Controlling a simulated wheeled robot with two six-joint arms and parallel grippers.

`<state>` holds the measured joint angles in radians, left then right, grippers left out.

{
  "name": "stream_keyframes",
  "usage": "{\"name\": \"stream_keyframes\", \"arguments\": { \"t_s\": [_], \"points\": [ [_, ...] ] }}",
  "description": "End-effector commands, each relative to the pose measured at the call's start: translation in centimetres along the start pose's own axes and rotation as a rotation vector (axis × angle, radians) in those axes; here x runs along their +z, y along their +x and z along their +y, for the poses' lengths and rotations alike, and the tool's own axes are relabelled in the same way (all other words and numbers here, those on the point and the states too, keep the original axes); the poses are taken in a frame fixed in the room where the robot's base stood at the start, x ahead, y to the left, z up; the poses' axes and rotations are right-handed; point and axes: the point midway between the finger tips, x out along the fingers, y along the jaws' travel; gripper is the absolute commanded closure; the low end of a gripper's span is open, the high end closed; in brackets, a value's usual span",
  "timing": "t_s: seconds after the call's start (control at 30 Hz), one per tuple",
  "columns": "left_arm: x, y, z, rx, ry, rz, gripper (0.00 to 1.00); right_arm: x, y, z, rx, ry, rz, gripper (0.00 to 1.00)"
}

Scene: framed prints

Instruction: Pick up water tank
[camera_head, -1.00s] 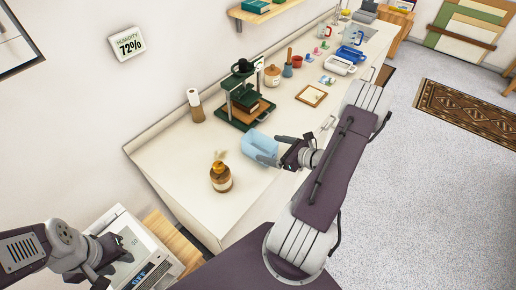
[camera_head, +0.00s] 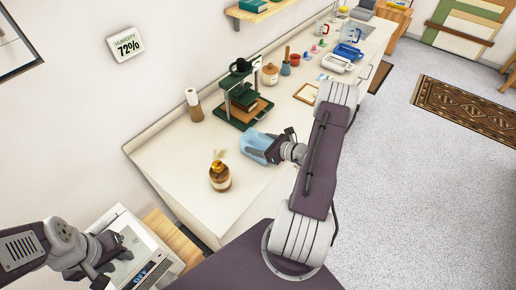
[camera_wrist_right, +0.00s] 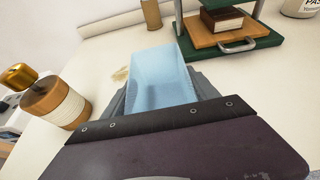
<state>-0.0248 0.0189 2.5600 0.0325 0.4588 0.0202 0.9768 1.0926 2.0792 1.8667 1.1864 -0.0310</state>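The water tank (camera_head: 255,144) is a light blue, translucent open box on the white counter. It also shows in the right wrist view (camera_wrist_right: 158,78), upright between the two grey fingers of my right gripper (camera_wrist_right: 160,92). In the head view my right gripper (camera_head: 275,146) is at the tank's right end. Its fingers are spread wide on either side of the tank; whether they touch its walls is hard to tell. My left gripper (camera_head: 108,262) is at the lower left, over a white appliance and away from the tank; its finger gap is unclear.
A white appliance (camera_head: 165,272) is at lower left.

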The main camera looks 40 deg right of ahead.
Motion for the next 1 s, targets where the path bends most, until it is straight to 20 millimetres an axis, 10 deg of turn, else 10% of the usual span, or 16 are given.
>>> {"name": "stream_keyframes", "arguments": {
  "t_s": [0.57,1.0],
  "points": [
    [0.0,0.3,0.0,0.000,0.000,0.000,0.64,3.8,-1.6,-0.1,-0.002,-0.006,-0.003,0.78],
    [0.1,0.7,0.0,0.000,0.000,0.000,0.64,5.5,-12.4,2.3,-0.006,-0.001,0.000,0.78]
  ]
}}
